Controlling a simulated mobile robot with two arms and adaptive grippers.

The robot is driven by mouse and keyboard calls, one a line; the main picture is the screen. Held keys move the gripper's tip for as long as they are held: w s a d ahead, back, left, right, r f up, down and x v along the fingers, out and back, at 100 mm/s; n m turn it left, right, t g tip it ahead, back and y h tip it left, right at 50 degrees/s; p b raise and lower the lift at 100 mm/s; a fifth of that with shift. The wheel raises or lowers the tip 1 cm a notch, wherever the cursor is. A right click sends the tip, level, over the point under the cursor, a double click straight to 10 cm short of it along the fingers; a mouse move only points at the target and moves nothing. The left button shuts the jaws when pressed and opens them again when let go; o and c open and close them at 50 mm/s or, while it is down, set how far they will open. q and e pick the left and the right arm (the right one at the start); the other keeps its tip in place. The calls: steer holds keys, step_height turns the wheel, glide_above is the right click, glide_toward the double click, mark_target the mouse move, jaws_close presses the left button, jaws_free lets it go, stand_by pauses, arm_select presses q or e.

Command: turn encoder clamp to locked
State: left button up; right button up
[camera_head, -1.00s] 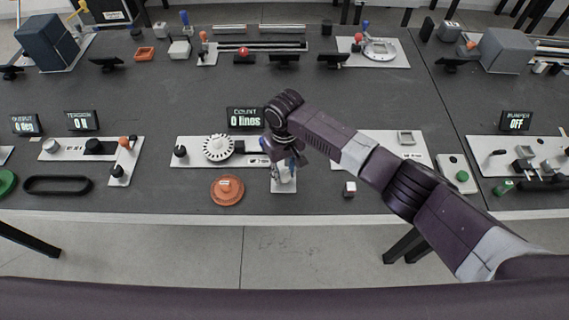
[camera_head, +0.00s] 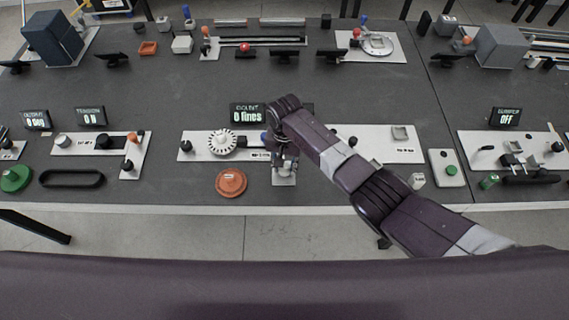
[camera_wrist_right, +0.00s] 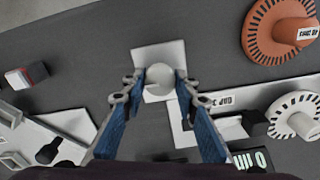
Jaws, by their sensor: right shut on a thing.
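The encoder panel (camera_head: 200,153) is a long white plate with a white slotted disc (camera_head: 222,141) and a black knob (camera_head: 186,146). Its display (camera_head: 247,114) reads COUNT 0 lines. My right gripper (camera_head: 284,164) reaches down at a small white plate (camera_head: 284,181) in front of this panel. In the right wrist view, the blue fingers of the gripper (camera_wrist_right: 155,82) stand on either side of a pale round knob (camera_wrist_right: 159,74) and are shut on it. I cannot tell for sure whether this knob is the encoder clamp. My left gripper is not in view.
An orange slotted disc (camera_head: 231,183) lies left of the small plate. A small white block (camera_head: 417,180) and a plate with a green button (camera_head: 448,168) stand to the right. My right forearm covers part of the panel behind it.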

mark_target(285, 168)
steer(key=shift+o, duration=0.2)
steer(key=shift+w, duration=0.1)
steer(key=o, duration=1.1)
steer(key=shift+r, duration=0.1)
step_height(285, 168, up, 12)
steer(key=shift+f, duration=0.1)
stand_by(0.4)
